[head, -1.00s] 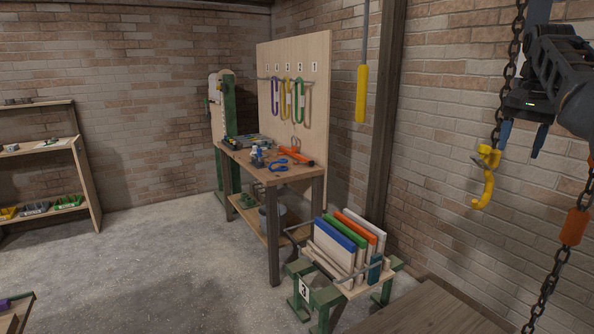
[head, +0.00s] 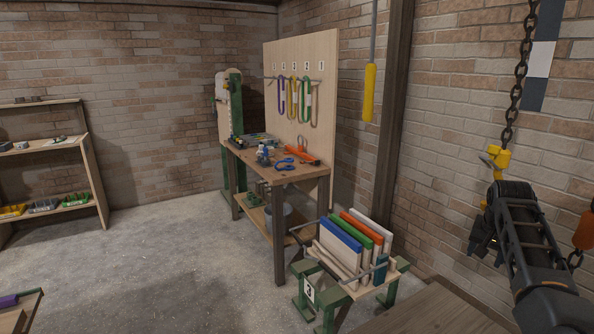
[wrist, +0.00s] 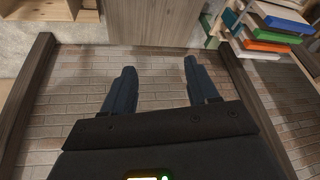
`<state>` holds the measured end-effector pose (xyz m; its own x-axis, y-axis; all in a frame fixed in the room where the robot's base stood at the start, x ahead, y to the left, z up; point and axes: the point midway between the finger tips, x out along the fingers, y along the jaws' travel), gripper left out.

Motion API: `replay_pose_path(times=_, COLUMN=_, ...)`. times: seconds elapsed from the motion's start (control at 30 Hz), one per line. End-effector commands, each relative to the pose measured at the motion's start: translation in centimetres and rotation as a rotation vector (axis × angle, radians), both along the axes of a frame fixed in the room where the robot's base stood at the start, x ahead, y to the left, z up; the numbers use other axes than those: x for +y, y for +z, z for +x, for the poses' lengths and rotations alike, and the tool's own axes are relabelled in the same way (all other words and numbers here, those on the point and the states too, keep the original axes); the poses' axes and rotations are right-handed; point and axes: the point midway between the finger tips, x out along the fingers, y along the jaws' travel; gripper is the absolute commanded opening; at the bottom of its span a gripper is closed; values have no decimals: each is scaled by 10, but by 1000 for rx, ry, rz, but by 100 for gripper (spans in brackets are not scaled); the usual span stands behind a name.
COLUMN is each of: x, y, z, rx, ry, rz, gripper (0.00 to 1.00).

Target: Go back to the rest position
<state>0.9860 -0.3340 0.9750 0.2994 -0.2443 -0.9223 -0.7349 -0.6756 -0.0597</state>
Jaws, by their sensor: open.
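My gripper (head: 484,250) is at the right of the head view, in front of the brick wall. It is lower than the yellow hook (head: 496,158) that hangs on a chain, and partly covers the hook's lower part. In the wrist view my gripper (wrist: 158,70) shows two dark fingers spread apart with nothing between them. Bare brick wall shows behind the fingers.
A rack of coloured boards (head: 352,238) stands on a green-legged stand, left of my arm. A workbench (head: 262,172) with tools is behind it. An orange-sleeved chain (head: 584,230) hangs at the right edge. The floor (head: 170,265) at left is open.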

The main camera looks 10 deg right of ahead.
Motion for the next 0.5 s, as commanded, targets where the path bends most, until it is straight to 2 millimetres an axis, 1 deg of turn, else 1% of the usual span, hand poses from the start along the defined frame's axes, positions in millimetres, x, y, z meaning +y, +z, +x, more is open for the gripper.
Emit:
replay_pose_path(times=0.03, x=9, y=-26, z=-9, rx=-7, ry=18, rz=-18, gripper=59)
replay_pose_path(times=0.1, x=18, y=-55, z=-21, rx=-28, ry=44, rz=-47, gripper=59)
replay_pose_path(times=0.2, x=34, y=-92, z=-39, rx=-59, ry=83, rz=-85, gripper=59)
replay_pose_path(times=0.27, x=44, y=-112, z=-52, rx=-78, ry=108, rz=-110, gripper=59)
replay_pose_path(times=0.3, x=51, y=-124, z=-61, rx=-91, ry=125, rz=-125, gripper=59)
replay_pose_path(times=0.37, x=63, y=-142, z=-76, rx=-110, ry=153, rz=-147, gripper=59)
replay_pose_path(times=0.4, x=70, y=-153, z=-87, rx=-123, ry=170, rz=-161, gripper=59)
replay_pose_path(times=0.5, x=90, y=-176, z=-114, rx=-158, ry=216, rz=-196, gripper=59)
